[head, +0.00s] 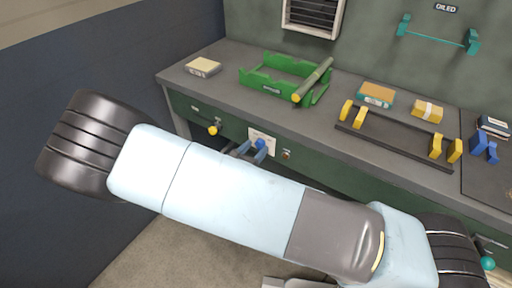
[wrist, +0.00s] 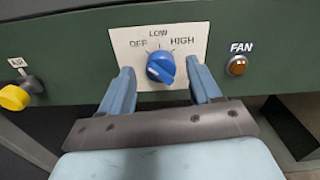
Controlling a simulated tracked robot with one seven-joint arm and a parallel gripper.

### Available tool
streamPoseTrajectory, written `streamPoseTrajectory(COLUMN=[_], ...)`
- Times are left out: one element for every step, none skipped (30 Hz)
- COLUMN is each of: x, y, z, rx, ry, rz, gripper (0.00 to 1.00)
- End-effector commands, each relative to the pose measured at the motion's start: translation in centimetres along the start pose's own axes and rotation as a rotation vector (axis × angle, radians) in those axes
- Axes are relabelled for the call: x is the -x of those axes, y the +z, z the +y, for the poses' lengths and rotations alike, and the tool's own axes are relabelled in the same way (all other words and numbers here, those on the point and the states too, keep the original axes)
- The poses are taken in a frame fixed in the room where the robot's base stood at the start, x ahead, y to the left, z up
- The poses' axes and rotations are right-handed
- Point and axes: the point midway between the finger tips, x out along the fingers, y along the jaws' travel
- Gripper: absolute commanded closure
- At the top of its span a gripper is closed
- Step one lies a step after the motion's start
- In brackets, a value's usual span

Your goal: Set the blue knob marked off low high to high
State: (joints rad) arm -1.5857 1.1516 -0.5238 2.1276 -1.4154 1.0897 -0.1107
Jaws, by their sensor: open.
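The blue knob (wrist: 160,67) sits on a white plate (wrist: 195,38) marked OFF, LOW and HIGH. Its ridge slants from upper left, towards OFF, to lower right; I cannot be sure which end is the pointer. In the head view the knob (head: 260,144) shows on the green front of the bench, partly behind my arm. My gripper (wrist: 160,66) is open, with one blue-grey finger left of the knob and one right of it. Gaps show between both fingers and the knob. In the head view my gripper (head: 247,150) is at the plate.
A yellow AIR knob (wrist: 14,97) is to the left and a brown FAN button (wrist: 236,65) to the right. On the bench top (head: 225,62) lie a green frame (head: 268,86), a dark rack with yellow blocks (head: 395,138) and small boxes.

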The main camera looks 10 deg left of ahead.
Motion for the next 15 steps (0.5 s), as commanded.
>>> streamPoseTrajectory(x=[-0.48,-0.70,-0.94,-1.09,-1.21,-1.33,-1.39,-1.43,-1.46,-1.46,-1.46,-1.45,-1.45,-1.44,-1.44], y=[-0.01,-0.01,-0.02,-0.02,-0.03,-0.03,-0.03,-0.02,-0.02,-0.02,-0.02,-0.02,-0.01,-0.01,-0.01], z=[-0.03,-0.03,-0.04,-0.04,-0.04,-0.03,-0.03,-0.02,-0.02,-0.02,-0.02,-0.02,-0.02,-0.02,-0.02], rx=[0.001,0.001,0.001,0.001,0.001,0.001,0.001,0.000,0.000,0.000,0.000,0.000,0.000,0.000,0.000], ry=[-0.001,-0.001,-0.001,-0.001,-0.001,-0.001,-0.001,0.000,0.000,0.000,0.000,0.000,0.000,0.000,0.000], rz=[-0.001,-0.001,-0.001,-0.001,0.000,0.000,0.000,0.000,0.000,0.000,0.000,0.000,0.000,0.000,0.000], gripper=[0.37,0.37,0.37,0.37,0.37,0.37,0.37,0.37,0.37,0.37,0.37,0.37,0.37,0.37,0.38])
